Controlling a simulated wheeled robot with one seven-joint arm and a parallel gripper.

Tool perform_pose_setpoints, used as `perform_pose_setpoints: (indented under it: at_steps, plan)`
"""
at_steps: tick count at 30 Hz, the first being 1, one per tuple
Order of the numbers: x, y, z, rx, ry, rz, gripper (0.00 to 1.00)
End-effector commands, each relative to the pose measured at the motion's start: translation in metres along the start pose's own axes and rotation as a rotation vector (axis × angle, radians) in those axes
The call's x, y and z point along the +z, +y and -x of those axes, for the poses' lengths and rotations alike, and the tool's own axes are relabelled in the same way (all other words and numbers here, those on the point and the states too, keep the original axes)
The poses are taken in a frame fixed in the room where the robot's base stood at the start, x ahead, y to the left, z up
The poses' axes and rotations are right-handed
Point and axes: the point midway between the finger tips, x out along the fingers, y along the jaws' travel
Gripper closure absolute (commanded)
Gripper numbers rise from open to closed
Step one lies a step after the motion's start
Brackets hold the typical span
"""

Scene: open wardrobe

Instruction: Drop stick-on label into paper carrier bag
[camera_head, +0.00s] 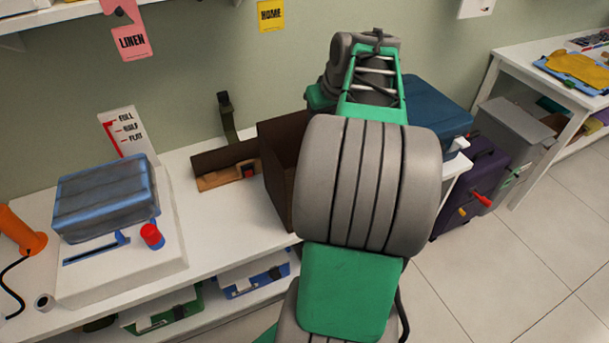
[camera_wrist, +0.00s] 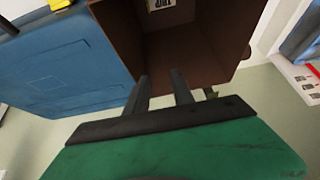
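The brown paper carrier bag (camera_head: 281,160) stands open on the white counter, partly hidden behind my arm in the head view. The wrist view looks into the open brown bag (camera_wrist: 205,35). A small pale label with dark print (camera_wrist: 160,5) shows inside it, cut off by the top edge of the picture; it looks like the stick-on label. My gripper (camera_wrist: 162,85) is at the bag's opening, its two dark fingers apart with nothing visible between them. In the head view my arm hides the gripper.
A blue case (camera_head: 436,105) is right of the bag and also beside the gripper in the wrist view (camera_wrist: 65,60). Left of the bag lie a brown block (camera_head: 222,160) and a blue bundle (camera_head: 105,197) on a white device. A purple suitcase (camera_head: 478,172) stands at the right.

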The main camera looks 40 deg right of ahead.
Motion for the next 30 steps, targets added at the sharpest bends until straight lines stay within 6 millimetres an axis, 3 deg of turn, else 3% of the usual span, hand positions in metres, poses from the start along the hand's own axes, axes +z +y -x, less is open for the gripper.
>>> perform_pose_setpoints:
  at_steps: [10,24,26,27,29,30]
  plan:
    - [-0.002,0.002,0.065,0.002,0.002,-0.001,0.71]
    - [-0.001,-0.002,0.072,-0.002,-0.001,0.002,0.71]
    - [-0.002,-0.015,0.07,-0.012,-0.005,0.01,0.71]
    - [-0.003,-0.031,0.069,-0.022,-0.011,0.019,0.71]
    - [-0.001,-0.067,0.064,-0.045,-0.026,0.038,0.71]
    - [0.003,-0.098,0.061,-0.063,-0.04,0.056,0.71]
